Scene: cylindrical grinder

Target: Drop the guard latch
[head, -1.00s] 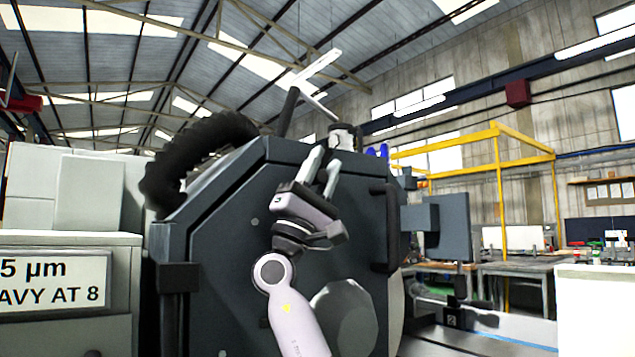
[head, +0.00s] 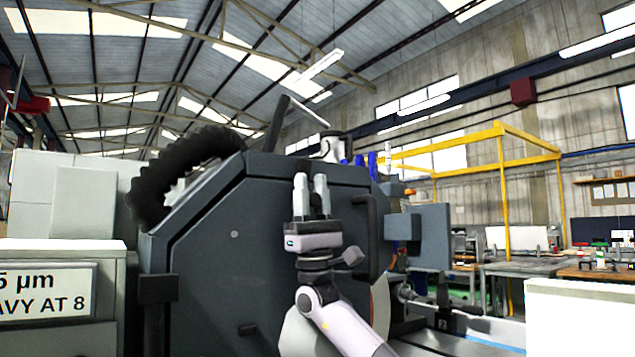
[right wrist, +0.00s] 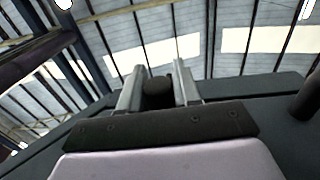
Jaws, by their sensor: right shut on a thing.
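The big dark grey machine guard (head: 215,260) fills the middle of the head view, with a vertical black handle (head: 372,240) at its right. My right gripper (head: 311,182) points up in front of the guard's face, just below its top edge. In the right wrist view its two pale fingers (right wrist: 158,82) stand on either side of a small dark rounded knob (right wrist: 157,92), which looks like the guard latch. The gripper is shut on this knob. In the head view the knob is hard to make out against the dark guard. My left gripper is not in view.
A black ribbed hose (head: 165,185) arches over the guard's left side. A pale cabinet with a sign (head: 45,292) stands at the left. A grey box panel (head: 430,235), a yellow frame (head: 500,190) and workbenches (head: 510,268) are at the right.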

